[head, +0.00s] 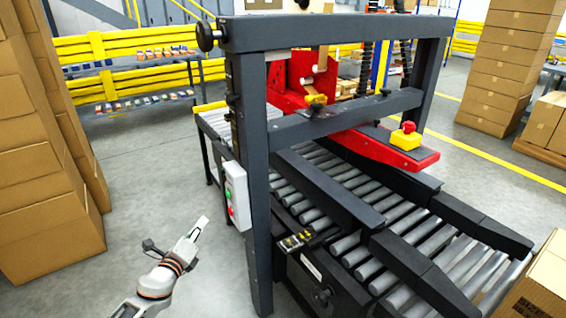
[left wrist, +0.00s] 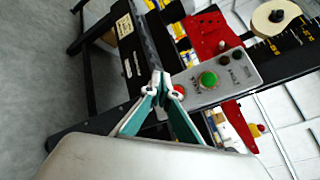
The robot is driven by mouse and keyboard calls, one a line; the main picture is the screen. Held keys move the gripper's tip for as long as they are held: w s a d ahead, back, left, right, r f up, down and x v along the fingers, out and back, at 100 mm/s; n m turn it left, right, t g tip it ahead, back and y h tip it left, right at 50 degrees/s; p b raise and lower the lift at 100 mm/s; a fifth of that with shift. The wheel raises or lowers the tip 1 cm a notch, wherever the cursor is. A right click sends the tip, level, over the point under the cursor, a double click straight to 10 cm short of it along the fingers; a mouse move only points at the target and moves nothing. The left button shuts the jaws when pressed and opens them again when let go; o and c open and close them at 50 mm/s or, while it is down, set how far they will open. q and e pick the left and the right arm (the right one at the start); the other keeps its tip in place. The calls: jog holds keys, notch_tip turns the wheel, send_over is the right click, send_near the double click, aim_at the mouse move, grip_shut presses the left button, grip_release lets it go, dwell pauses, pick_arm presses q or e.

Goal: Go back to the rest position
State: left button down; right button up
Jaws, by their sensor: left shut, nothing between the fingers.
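My left arm comes in at the bottom left of the head view, with its gripper (head: 200,228) in the air to the left of the machine's dark upright post. The gripper points up and to the right, towards the grey control box (head: 236,195) on that post, and looks apart from it. In the left wrist view the two fingers (left wrist: 160,80) meet at their tips, shut and empty. Behind them the control box (left wrist: 225,80) shows a green button (left wrist: 208,79) and a red button (left wrist: 179,92), partly hidden by a finger. My right gripper is not in view.
A yellow box with a red button (head: 406,136) sits on the red arm. Stacked cartons (head: 45,170) stand at the left. Grey floor (head: 150,180) between them is clear.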

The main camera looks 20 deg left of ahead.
pick_arm(q)
jog(key=s+d+f+n+g+h+p, duration=0.2)
jog(key=s+d+f+n, duration=0.3)
jog(key=s+d+n, duration=0.5)
jog(key=s+d+f+n+g+h+p, duration=0.2)
jog(key=s+d+n, duration=0.9)
jog(key=s, duration=1.1)
jog(key=d+f+g+p, duration=0.2)
jog(key=d+f, duration=0.1)
jog(key=shift+d+f+g, duration=0.15)
jog(key=shift+d+g, duration=0.05)
jog(key=shift+g, duration=0.1)
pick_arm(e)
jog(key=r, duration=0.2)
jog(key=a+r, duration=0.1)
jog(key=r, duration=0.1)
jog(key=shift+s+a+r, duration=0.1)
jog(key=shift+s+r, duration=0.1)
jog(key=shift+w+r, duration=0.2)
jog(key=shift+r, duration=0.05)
